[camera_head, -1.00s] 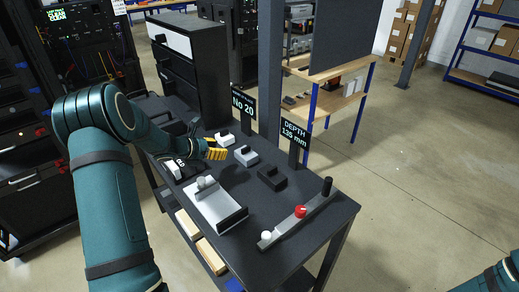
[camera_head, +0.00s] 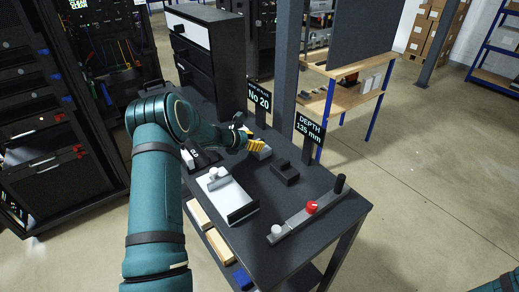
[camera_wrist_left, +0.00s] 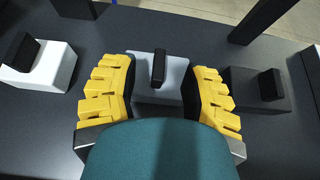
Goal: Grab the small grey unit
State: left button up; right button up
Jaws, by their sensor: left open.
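The small grey unit (camera_wrist_left: 148,95) is a light grey block with an upright black handle (camera_wrist_left: 159,66) on top. It stands on the dark table in the left wrist view, between the yellow fingers of my left gripper (camera_wrist_left: 162,70). The fingers are open, one on each side of the block, and I see no clear contact. In the head view my left gripper (camera_head: 254,142) hides most of the grey unit (camera_head: 265,153). My right gripper is out of view; only a bit of my right arm shows at the lower right corner.
A white unit (camera_wrist_left: 52,70) stands left of the grey one and a dark unit (camera_wrist_left: 245,92) right of it. A larger white-grey unit (camera_head: 226,196), a bar with a red knob (camera_head: 312,207) and two signs (camera_head: 260,101) also stand on the table (camera_head: 330,205).

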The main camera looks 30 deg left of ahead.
pick_arm(q)
jog(key=shift+x, duration=1.55)
jog(key=shift+a, duration=0.1)
grip_shut()
